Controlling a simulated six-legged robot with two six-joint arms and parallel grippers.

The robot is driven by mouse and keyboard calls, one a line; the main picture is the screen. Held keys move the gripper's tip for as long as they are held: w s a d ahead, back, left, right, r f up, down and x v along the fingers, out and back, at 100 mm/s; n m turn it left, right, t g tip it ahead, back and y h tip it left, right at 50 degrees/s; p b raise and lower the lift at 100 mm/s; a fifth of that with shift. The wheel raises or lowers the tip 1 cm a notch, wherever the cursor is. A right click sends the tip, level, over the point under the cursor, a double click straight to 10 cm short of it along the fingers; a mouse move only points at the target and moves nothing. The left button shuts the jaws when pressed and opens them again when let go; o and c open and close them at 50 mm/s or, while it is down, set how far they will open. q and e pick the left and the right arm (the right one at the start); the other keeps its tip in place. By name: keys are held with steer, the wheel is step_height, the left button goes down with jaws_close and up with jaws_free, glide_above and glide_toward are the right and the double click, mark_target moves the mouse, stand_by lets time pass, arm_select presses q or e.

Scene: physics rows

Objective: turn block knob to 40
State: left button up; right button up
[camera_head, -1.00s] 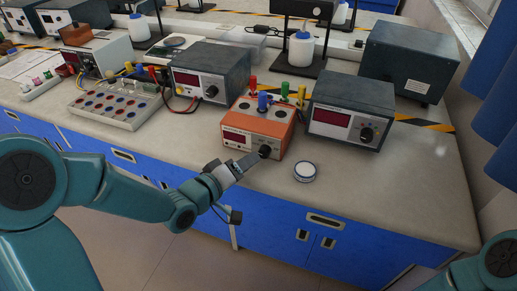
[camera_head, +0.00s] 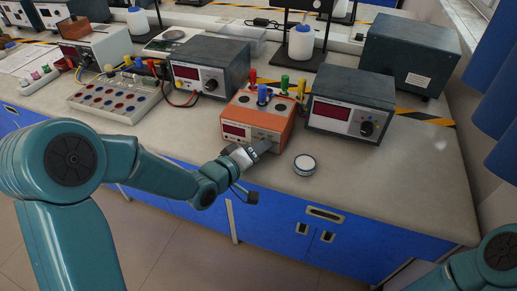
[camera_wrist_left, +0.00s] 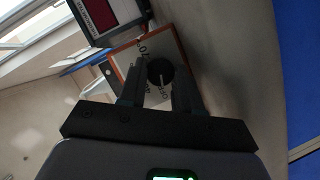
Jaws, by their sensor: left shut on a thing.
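The orange block (camera_head: 272,112) stands on the bench with a red display, its front facing me and coloured posts on top. Its black knob (camera_wrist_left: 161,72) shows in the left wrist view with a pale pointer line, between my fingers. A printed "70" shows on the panel beside it. My left gripper (camera_head: 262,147) is at the lower right of the block's front and shut on the knob. It also shows in the left wrist view (camera_wrist_left: 158,92). In the head view the gripper hides the knob. My right gripper is out of sight; only part of my right arm shows at the lower right.
A grey instrument (camera_head: 350,104) with a display and knob stands right of the block, and another (camera_head: 207,68) behind to the left. A component board (camera_head: 113,97) is at left.

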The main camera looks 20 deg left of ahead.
arm_select(q)
steer(key=m+y+b, duration=0.1)
steer(key=m+b, duration=0.1)
steer(key=b, duration=0.1)
steer(key=shift+d+g, duration=0.1)
steer(key=shift+g, duration=0.2)
steer(key=shift+m+y+b, duration=0.35)
steer(key=shift+m+y, duration=0.25)
steer(key=shift+m, duration=0.1)
steer(key=shift+d+r+m, duration=0.1)
steer(key=shift+r+m, duration=0.05)
steer(key=shift+m, duration=0.15)
steer(key=shift+r+m+y+p, duration=0.15)
steer(key=shift+m+y+p, duration=0.2)
steer(key=shift+m+y, duration=0.15)
steer(key=shift+m+y+p, duration=0.6)
steer(key=shift+m+p, duration=0.3)
steer(key=shift+p, duration=0.05)
